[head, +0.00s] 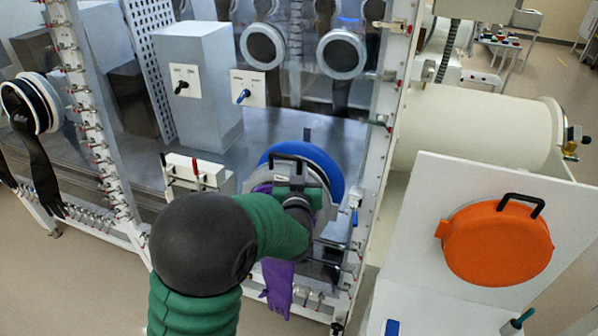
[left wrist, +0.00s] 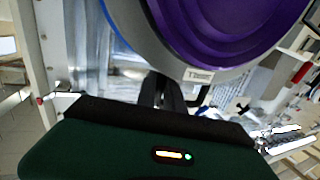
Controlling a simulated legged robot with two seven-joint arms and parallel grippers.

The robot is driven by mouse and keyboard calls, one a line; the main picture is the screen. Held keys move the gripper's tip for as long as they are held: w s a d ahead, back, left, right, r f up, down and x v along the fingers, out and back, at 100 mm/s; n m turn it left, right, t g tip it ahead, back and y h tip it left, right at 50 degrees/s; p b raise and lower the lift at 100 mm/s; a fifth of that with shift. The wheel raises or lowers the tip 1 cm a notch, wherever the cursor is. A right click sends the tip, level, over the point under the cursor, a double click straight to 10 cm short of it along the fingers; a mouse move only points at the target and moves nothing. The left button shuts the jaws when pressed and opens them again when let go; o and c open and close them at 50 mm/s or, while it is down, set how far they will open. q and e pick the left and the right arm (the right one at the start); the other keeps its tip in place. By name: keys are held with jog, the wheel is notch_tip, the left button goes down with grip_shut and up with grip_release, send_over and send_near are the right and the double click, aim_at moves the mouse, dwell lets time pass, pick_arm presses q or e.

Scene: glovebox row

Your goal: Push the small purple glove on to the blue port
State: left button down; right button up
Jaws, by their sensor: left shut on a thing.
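The small purple glove (head: 277,285) hangs below a grey ring in the head view. In the left wrist view its purple face (left wrist: 230,28) fills the top, inside the grey ring with a white label. The blue port (head: 330,172) is a round blue rim on the glovebox front; a sliver of it (left wrist: 124,18) shows behind the ring. The ring overlaps the port, slightly low and left; I cannot tell whether they touch. My left gripper (left wrist: 163,92) is shut on the glove's ring at its edge. My arm hides part of ring and port. My right gripper is out of view.
An orange round cover (head: 497,243) with a black handle is on a white panel (head: 408,240) at right. A white box (head: 198,172) with red and black parts sits left of the port. A black glove (head: 42,175) hangs at far left. Clamps line the frame posts.

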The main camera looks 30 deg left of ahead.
pick_arm(q)
jog(key=shift+w+a+f+b, duration=0.1)
jog(key=shift+w+a+b, duration=0.15)
jog(key=shift+w, duration=0.8)
jog(key=shift+w+a+f+b, duration=0.1)
jog(key=shift+w+a, duration=0.15)
jog(key=shift+w, duration=0.85)
jog(key=shift+w+a+b, duration=0.2)
jog(key=shift+w+a, duration=0.05)
jog(key=shift+w, duration=0.8)
dwell(1.0)
jog(key=shift+w, duration=0.3)
dwell(0.6)
jog(key=c, duration=1.6)
grip_release()
jog(key=shift+w, duration=0.1)
jog(key=shift+o, duration=1.2)
jog(key=shift+w+f, duration=0.1)
jog(key=shift+f, duration=0.05)
